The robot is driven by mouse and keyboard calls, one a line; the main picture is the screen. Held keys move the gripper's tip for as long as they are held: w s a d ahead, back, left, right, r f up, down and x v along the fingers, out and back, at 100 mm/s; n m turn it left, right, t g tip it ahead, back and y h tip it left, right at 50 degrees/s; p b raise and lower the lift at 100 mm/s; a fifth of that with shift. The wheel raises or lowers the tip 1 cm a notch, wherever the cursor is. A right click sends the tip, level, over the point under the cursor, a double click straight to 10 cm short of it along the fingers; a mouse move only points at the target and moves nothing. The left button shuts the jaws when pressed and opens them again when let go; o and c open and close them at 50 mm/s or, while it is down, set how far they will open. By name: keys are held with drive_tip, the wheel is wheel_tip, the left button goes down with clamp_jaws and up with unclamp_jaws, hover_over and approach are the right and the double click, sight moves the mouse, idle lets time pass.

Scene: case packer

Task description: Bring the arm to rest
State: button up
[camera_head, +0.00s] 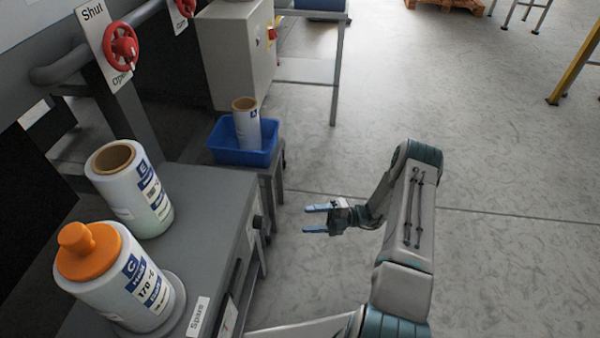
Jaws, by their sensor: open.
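My gripper (315,219) is open and empty. It hangs over the bare floor to the right of the grey bench and its two blue fingers point left. My arm (409,215) is bent, rising from the bottom of the view and folding back toward the gripper. Nothing touches the fingers.
On the grey bench (205,205) stand a white roll (128,190) and a white roll with an orange knob (120,280). A blue bin (243,150) holding another roll (246,125) stands beyond. Red valve wheels (121,46) are upper left. Floor (510,190) on the right is clear.

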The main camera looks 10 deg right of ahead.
drive_tip(key=shift+r, duration=0.1)
drive_tip(key=s+a+r+n+g+h+p, duration=0.1)
drive_tip(key=s+r+n+g+h+p, duration=0.2)
drive_tip(key=r+n, duration=0.55)
drive_tip(key=s+a+r+n+h+p, duration=0.1)
drive_tip(key=r+n+h+p, duration=0.3)
drive_tip(key=r, duration=0.8)
drive_tip(key=s+a+r+n+g+h+p, duration=0.1)
drive_tip(key=s+r+n+g+h+p, duration=0.15)
drive_tip(key=r+n+h, duration=0.45)
drive_tip(key=s+d+r+n+t+h+p, duration=0.1)
drive_tip(key=s+r+n+t+h+p, duration=0.2)
drive_tip(key=s+r+n, duration=0.3)
drive_tip(key=s+d+r+n+t+h+p, duration=0.2)
drive_tip(key=s+r+n+t+p, duration=0.3)
drive_tip(key=r+n, duration=0.8)
wheel_tip(320, 180, up, 6)
drive_tip(key=shift+s+f+n+h+p, duration=0.2)
drive_tip(key=shift+s+n+h+p, duration=0.25)
drive_tip(key=shift+s+p, duration=0.45)
drive_tip(key=shift+a, duration=0.1)
